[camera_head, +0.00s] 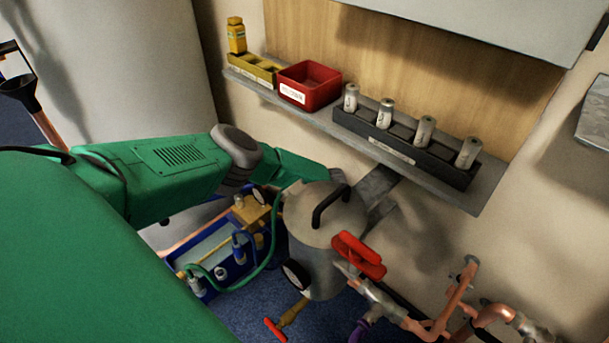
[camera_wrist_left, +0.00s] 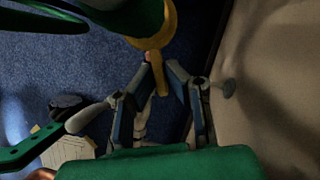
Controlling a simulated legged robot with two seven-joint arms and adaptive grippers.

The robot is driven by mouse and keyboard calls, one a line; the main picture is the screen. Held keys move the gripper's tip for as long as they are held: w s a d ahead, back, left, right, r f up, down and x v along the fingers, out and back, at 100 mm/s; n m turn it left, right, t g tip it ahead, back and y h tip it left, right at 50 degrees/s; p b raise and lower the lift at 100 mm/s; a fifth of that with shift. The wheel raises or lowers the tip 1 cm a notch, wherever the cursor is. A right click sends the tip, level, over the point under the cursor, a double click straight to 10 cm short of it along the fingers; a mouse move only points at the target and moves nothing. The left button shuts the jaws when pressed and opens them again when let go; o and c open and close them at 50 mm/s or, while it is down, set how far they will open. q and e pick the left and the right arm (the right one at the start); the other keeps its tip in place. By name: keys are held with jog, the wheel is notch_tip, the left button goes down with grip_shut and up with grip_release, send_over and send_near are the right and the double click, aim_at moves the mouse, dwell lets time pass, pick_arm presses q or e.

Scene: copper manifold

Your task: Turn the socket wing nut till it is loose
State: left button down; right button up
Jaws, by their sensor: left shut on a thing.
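In the left wrist view my left gripper (camera_wrist_left: 163,72) has its two fingers closing in on the narrow tab of a yellow curved piece (camera_wrist_left: 162,82). The fingers look shut on that tab. I cannot tell for certain that this piece is the socket wing nut, as its upper part is cut off or covered by a dark green shape. In the head view my green left arm reaches in from the left, and its gripper is hidden behind the grey canister (camera_head: 318,245). No wing nut shows clearly there. My right gripper is in neither view.
Copper pipes (camera_head: 437,330) with a red handle (camera_head: 358,256) stand right of the canister. A wall shelf above holds a red bin (camera_head: 309,86), a yellow tray (camera_head: 252,69) and a black rack (camera_head: 402,149) of cylinders. A blue tool tray (camera_head: 215,262) lies below my arm.

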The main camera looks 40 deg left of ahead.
pick_arm(q)
jog(key=shift+w+d+n, duration=0.1)
jog(key=shift+w+n, duration=0.15)
jog(key=shift+n, duration=0.05)
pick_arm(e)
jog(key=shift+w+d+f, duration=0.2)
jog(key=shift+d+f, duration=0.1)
pick_arm(q)
jog(key=shift+a, duration=0.2)
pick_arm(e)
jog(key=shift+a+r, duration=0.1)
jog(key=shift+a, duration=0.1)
pick_arm(q)
jog(key=c, duration=1.6)
grip_release()
jog(key=shift+w, duration=0.1)
jog(key=shift+c, duration=0.2)
jog(key=shift+f, duration=0.1)
jog(key=v, duration=0.7)
